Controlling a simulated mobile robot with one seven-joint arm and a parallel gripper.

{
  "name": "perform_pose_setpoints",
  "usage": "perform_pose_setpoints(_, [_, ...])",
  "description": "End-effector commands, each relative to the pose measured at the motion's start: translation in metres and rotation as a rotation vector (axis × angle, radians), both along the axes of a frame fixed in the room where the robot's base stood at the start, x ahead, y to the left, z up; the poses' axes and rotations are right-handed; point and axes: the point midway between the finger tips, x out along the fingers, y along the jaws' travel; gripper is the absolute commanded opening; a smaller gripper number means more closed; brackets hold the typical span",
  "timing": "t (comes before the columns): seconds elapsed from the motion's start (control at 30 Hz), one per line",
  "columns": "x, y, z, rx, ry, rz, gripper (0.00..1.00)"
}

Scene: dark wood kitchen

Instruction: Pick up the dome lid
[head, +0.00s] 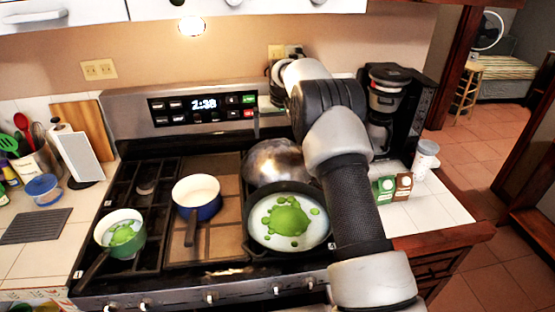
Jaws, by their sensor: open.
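The dome lid (272,160) is a shiny, rounded metal shape on the back right of the stove. It sits just behind a dark pan (287,250), whose rim hides its lower front. My arm hides part of its right side. My gripper (272,114) is above and behind the lid in the picture, in front of the stove's back panel. It is small and partly hidden by my wrist. It is open, and I see nothing held in it. Its exact distance from the lid cannot be told.
The dark pan holds green and white contents. A blue pot (207,212) and a green pot (137,250) stand left on the stove (225,165). A coffee maker (386,105), small cartons (393,187) and a white cup (425,160) are right of my arm.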

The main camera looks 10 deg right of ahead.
Motion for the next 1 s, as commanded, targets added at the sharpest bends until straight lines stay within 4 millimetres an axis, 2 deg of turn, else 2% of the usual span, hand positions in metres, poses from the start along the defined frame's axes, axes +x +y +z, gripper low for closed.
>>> perform_pose_setpoints(0.23, [0.005, -0.001, -0.017, 0.0, 0.001, 0.0, 1.0])
perform_pose_setpoints(0.4, [0.011, -0.002, -0.042, 0.0, 0.001, 0.0, 1.0])
perform_pose_setpoints(0.53, [0.017, -0.002, -0.055, 0.0, 0.0, 0.0, 1.0])
perform_pose_setpoints(0.8, [0.019, -0.002, -0.058, 0.0, -0.001, 0.0, 1.0])
perform_pose_setpoints(0.87, [0.019, -0.002, -0.058, 0.0, -0.001, 0.0, 0.91])
perform_pose_setpoints(1.0, [0.018, -0.002, -0.058, 0.0, -0.001, 0.0, 0.68])
